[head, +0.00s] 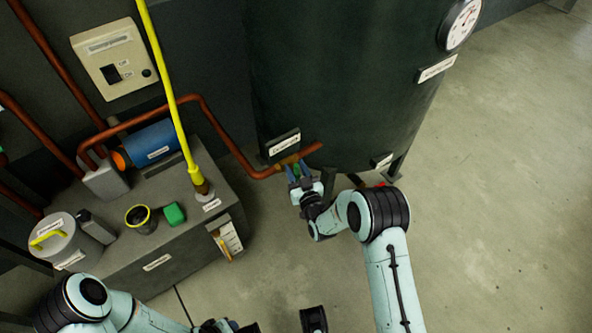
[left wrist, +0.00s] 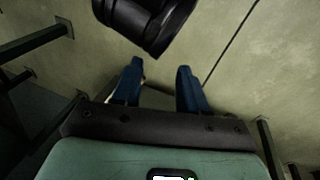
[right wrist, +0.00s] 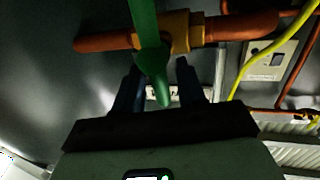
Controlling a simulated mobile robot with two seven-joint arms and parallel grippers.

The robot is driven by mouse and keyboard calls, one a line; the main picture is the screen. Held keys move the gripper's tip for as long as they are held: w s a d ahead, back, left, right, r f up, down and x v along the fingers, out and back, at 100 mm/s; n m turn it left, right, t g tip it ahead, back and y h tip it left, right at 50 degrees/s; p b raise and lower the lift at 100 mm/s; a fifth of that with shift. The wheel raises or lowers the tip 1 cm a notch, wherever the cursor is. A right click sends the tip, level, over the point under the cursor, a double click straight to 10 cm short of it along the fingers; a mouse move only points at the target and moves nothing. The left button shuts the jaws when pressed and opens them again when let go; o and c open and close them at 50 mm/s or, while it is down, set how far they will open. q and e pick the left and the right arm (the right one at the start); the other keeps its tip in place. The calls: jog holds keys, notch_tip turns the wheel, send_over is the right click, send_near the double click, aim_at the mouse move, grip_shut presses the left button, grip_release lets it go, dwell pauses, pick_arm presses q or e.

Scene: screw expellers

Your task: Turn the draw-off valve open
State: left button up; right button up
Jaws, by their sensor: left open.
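The draw-off valve has a green lever handle (right wrist: 150,45) and a brass body (right wrist: 180,32) on a copper pipe (right wrist: 240,27). In the head view the green handle (head: 296,170) shows small at the tank's lower front, under a label. My right gripper (head: 300,172) is at the valve. In the right wrist view my right gripper (right wrist: 160,75) has its fingers apart, with the lever's lower end between them. I cannot tell whether they touch it. My left gripper (left wrist: 160,75) is open and empty, low over the floor; the head view's bottom edge mostly hides it.
The large dark tank (head: 340,80) carries a gauge (head: 461,24). A grey cabinet (head: 190,225) at left holds a canister (head: 58,240), a green block (head: 174,214) and a blue motor (head: 152,142). A yellow pole (head: 168,90) rises from it. The floor at right is clear.

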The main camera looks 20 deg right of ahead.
jog(key=shift+c, duration=0.4)
grip_shut()
pick_arm(q)
jog(key=shift+w+f, duration=0.1)
